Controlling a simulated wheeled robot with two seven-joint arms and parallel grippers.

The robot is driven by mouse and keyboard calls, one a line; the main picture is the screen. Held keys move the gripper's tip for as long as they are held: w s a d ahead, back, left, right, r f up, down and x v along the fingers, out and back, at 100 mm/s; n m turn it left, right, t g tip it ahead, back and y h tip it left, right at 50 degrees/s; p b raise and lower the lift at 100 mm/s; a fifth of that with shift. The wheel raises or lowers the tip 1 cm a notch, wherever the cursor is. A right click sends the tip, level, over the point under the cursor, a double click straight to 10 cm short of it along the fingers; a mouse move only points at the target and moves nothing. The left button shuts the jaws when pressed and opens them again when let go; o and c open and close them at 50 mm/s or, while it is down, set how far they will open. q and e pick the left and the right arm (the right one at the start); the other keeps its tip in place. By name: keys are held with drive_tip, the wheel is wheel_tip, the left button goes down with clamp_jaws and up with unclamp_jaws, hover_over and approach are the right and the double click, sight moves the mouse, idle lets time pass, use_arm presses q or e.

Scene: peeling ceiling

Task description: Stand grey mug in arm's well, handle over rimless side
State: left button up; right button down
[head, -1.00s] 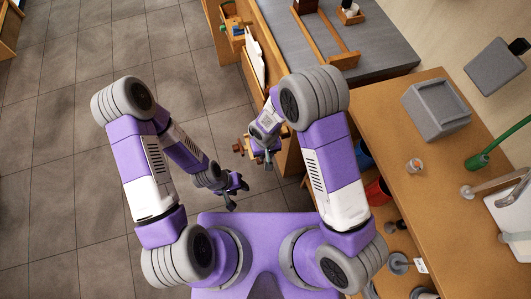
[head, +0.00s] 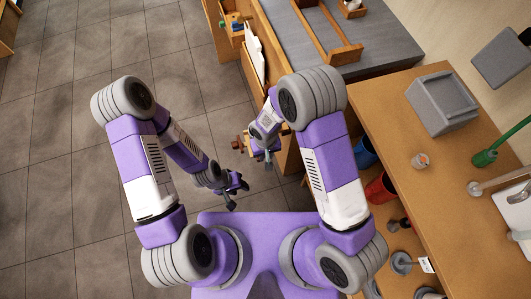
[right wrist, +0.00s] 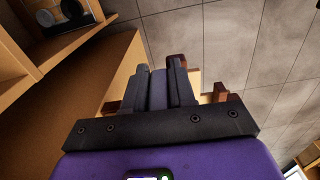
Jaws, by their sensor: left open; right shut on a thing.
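I cannot make out the grey mug for sure. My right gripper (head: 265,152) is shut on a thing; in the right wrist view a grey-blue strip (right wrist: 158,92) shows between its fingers. A wooden thing with dark brown ends (right wrist: 221,92) shows just beyond those fingers, and I cannot tell whether it is held. My left gripper (head: 233,186) is open and empty over the floor. A wooden frame with a raised end (head: 345,54) lies on the grey top (head: 385,46) at the upper middle; I cannot tell whether it is the arm with the well.
An orange-brown table (head: 400,120) at right carries a grey box (head: 442,103), a small cup (head: 420,161) and a green-handled thing (head: 486,157). Blue (head: 365,153) and red (head: 380,187) containers stand below its near edge. The tiled floor (head: 80,130) at left is clear.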

drive_tip(key=shift+f, duration=0.2)
idle(0.4)
drive_tip(key=c, duration=0.8)
unclamp_jaws()
drive_tip(key=shift+c, duration=0.2)
wheel_tip(320, 180, up, 8)
drive_tip(key=shift+f+p, duration=0.2)
drive_tip(key=shift+p, duration=0.85)
